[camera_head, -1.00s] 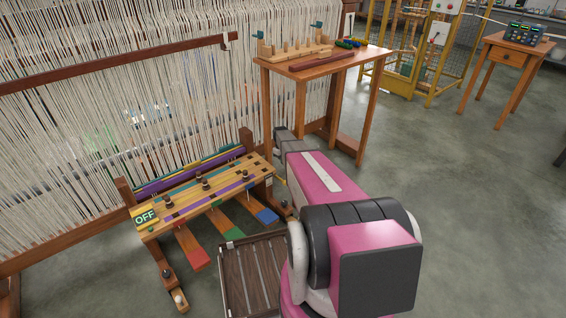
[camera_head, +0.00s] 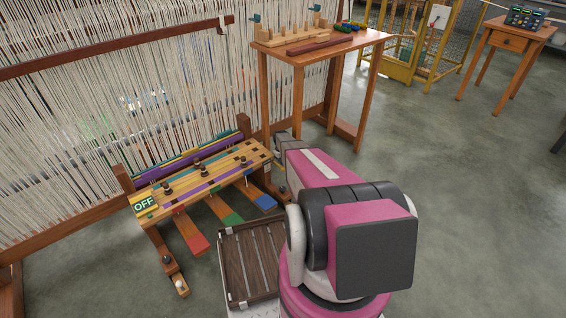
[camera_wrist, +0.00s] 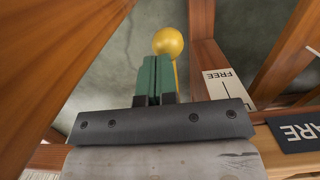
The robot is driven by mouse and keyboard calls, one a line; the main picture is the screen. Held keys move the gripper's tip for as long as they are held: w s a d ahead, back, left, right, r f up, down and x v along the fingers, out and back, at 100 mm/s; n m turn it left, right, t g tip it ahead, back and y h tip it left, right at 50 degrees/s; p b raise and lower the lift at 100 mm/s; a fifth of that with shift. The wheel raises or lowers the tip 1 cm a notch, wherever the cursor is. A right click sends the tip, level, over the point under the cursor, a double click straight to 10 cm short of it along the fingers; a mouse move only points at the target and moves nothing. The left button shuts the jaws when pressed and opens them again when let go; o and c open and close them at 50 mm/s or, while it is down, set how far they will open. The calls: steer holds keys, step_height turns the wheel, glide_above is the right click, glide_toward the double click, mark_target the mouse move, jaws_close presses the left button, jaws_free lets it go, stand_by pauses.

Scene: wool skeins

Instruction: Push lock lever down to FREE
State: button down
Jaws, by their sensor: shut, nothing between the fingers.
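The lock lever's round yellow knob (camera_wrist: 168,41) shows at the top middle of the wrist view, with a short piece of its yellow stem below it. My gripper (camera_wrist: 156,62) is shut and empty, its green fingertips side by side just short of the knob in the picture. I cannot tell whether they touch it. A pale FREE label (camera_wrist: 222,84), upside down, is on the wood to the right of the fingers. The rest of the lever is hidden. In the head view my arm reaches toward the loom's right end, and neither gripper nor lever can be made out.
Wooden beams (camera_wrist: 60,60) stand close on both sides in the wrist view, with a dark sign (camera_wrist: 300,132) at right. The head view shows the treadle board (camera_head: 200,180) with an OFF sign, a slatted bench (camera_head: 250,262) and a side table (camera_head: 320,45).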

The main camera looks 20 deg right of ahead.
steer(key=shift+s+d+f, duration=0.1)
steer(key=shift+s+f, duration=0.1)
steer(key=shift+f, duration=0.45)
steer(key=shift+s+d+f, duration=0.1)
steer(key=shift+s+f, duration=0.1)
steer(key=shift+f, duration=0.4)
step_height(320, 180, up, 14)
steer(key=shift+r, duration=0.2)
steer(key=shift+a, duration=0.15)
